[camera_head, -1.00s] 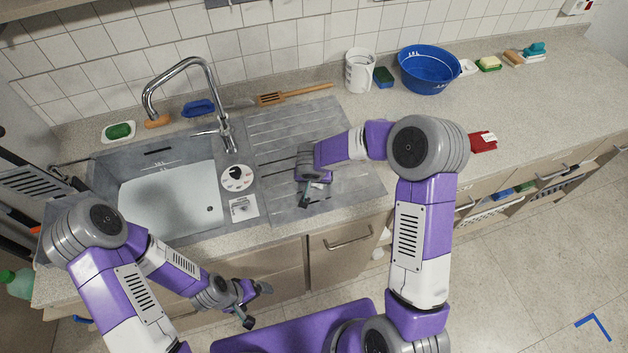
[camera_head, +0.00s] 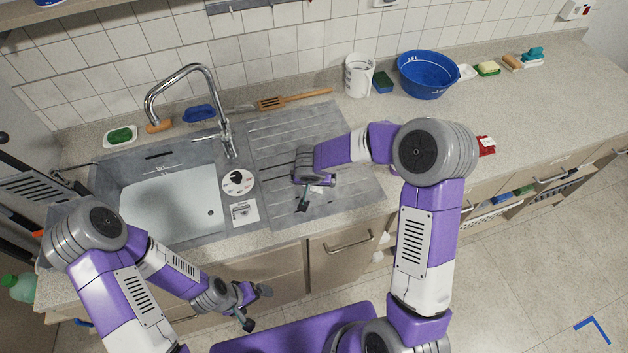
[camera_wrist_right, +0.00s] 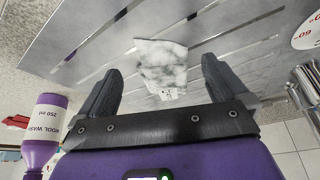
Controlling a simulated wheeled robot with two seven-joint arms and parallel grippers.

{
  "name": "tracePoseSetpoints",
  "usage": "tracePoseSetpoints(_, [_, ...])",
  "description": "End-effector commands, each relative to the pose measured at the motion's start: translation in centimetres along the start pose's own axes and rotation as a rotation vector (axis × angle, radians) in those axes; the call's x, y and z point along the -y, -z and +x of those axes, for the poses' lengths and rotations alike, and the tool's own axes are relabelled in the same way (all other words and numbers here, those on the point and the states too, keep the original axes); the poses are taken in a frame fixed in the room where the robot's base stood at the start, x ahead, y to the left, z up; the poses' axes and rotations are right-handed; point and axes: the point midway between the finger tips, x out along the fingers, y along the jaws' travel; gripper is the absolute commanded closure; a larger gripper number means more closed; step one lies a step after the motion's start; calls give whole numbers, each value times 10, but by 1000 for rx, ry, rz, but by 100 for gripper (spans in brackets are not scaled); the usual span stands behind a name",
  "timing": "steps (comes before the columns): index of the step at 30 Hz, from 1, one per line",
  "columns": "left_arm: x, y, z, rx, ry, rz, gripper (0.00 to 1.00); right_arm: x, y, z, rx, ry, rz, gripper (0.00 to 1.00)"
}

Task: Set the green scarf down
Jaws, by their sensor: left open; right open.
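A small, pale grey-green mottled cloth (camera_wrist_right: 162,66) lies on the ribbed metal drainer in the right wrist view. It has a small printed label at its lower edge and is the only scarf-like thing in view; its colour is too washed out to call plainly green. My right gripper (camera_head: 315,195) is low over the drainer beside the sink. In the wrist view its open fingers (camera_wrist_right: 158,88) stand on either side of the cloth, with visible gaps between. In the head view the gripper mostly hides the cloth. My left gripper (camera_head: 256,306) is open and empty in front of the cabinets.
The sink basin (camera_head: 165,200) is left of the drainer (camera_head: 350,195). A white jug (camera_head: 358,76), a blue bowl (camera_head: 428,76) and a wooden spatula (camera_head: 290,98) stand or lie behind. A wool-wash bottle (camera_wrist_right: 42,135) is beside the wrist. The right counter is largely clear.

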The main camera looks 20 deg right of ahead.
Motion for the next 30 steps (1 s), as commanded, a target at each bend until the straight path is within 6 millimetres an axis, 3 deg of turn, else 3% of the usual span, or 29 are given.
tracePoseSetpoints(1, [-3,0,-8,0,0,0,7,0,2,-17,-2,1,0,0])
tracePoseSetpoints(6, [-8,-1,-21,0,0,0,7,0,2,-54,-3,1,0,0])
tracePoseSetpoints(12, [-11,-1,-30,0,0,0,7,0,1,-82,0,1,0,0])
tracePoseSetpoints(30, [-12,-1,-32,0,0,0,7,0,0,-89,1,0,0,0])
